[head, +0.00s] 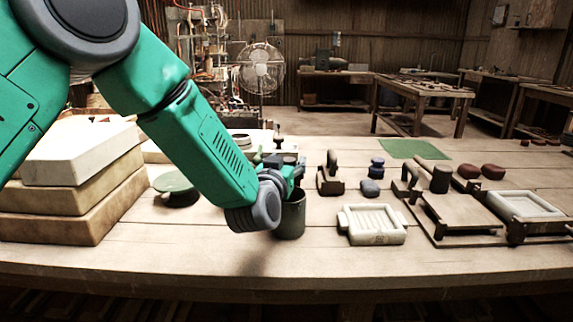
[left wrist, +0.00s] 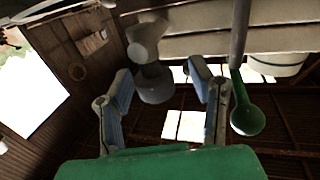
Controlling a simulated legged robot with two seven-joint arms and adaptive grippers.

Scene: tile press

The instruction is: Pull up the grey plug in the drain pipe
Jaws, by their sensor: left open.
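My left gripper (head: 284,168) is at the top of an upright dark grey-green cylinder (head: 291,218), which looks like the drain pipe. The cylinder stands near the table's front edge, and my wrist covers part of its left side and rim. I cannot make out the grey plug for certain in the head view. In the left wrist view my open gripper (left wrist: 162,90) shows its two blue-grey fingers spread apart. A grey rounded object (left wrist: 153,88) shows between them; I cannot tell what it is or how far away. My right gripper is not in view.
Stacked boxes (head: 62,215) stand at left beside a round green-topped piece (head: 176,189). A pale ribbed tray (head: 372,226) lies right of the cylinder, then a wooden press frame (head: 455,218). A green mat (head: 413,149) lies behind. The front table strip is clear.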

